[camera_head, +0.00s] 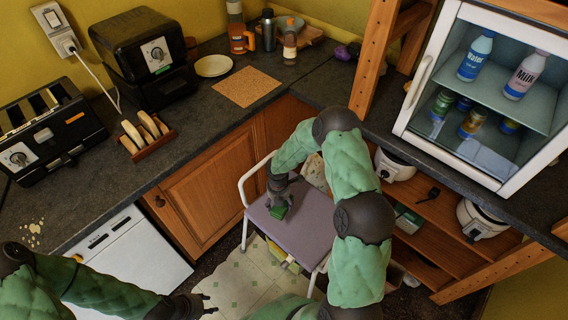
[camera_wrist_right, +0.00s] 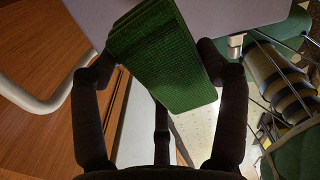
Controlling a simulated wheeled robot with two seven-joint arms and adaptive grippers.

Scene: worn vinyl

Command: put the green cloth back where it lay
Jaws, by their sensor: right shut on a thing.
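The green cloth (camera_head: 278,212) is a small folded dark-green pad. It is between the fingers of my right gripper (camera_head: 279,203), over the lilac-grey seat of a chair (camera_head: 312,215). In the right wrist view the cloth (camera_wrist_right: 165,60) is gripped between both fingertips, tilted, with its layered edge showing. The seat (camera_wrist_right: 200,12) is behind it there; I cannot tell whether the cloth touches it. My left gripper (camera_head: 207,304) is low at the bottom of the head view, empty, its dark fingers apart.
The dark counter holds a toaster (camera_head: 45,125), a toast rack (camera_head: 146,134), a black appliance (camera_head: 143,55), a white plate (camera_head: 213,66) and a cork mat (camera_head: 247,87). A glass-fronted fridge (camera_head: 490,90) stands right. The chair's white frame (camera_head: 243,190) rises beside my right gripper. Crumbs (camera_head: 33,233) lie on the left counter.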

